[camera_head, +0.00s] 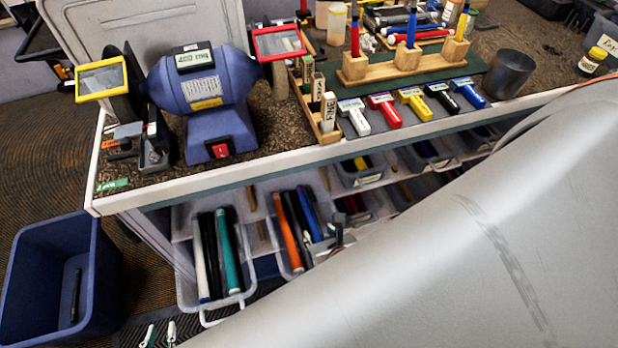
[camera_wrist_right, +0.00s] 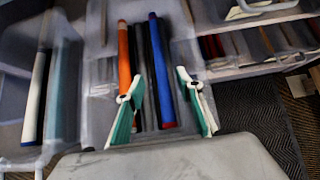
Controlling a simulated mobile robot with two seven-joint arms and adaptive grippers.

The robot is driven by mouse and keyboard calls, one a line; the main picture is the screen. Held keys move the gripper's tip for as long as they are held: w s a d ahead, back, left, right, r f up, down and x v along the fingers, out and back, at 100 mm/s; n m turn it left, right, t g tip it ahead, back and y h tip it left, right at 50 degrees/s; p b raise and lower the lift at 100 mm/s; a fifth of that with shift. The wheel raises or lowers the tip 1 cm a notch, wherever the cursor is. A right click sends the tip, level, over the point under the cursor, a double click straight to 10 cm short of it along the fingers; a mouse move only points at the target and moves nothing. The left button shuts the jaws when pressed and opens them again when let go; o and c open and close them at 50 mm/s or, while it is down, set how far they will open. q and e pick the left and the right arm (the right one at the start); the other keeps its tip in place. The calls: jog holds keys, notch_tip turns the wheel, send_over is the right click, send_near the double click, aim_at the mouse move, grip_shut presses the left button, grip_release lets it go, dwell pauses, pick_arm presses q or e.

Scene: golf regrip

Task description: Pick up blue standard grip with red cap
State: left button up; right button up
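A blue grip (camera_wrist_right: 161,75) lies lengthwise in a clear bin (camera_wrist_right: 100,95), with a small reddish end at the bottom in the right wrist view. In the head view the right gripper (camera_head: 336,243) is mostly hidden by my grey arm. My left gripper (camera_head: 159,335) is open and empty at the bottom left edge.
An orange grip (camera_wrist_right: 124,55) and dark grips lie beside the blue one. Another bin (camera_head: 244,298) holds white, black and teal grips. The bench (camera_head: 240,170) overhangs the bin shelf, carrying a blue grinder (camera_head: 205,95). A blue tub (camera_head: 28,285) stands on the floor.

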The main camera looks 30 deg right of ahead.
aim_at(314, 227)
jog(key=shift+x, duration=3.15)
jog(key=shift+f, duration=0.1)
grip_shut()
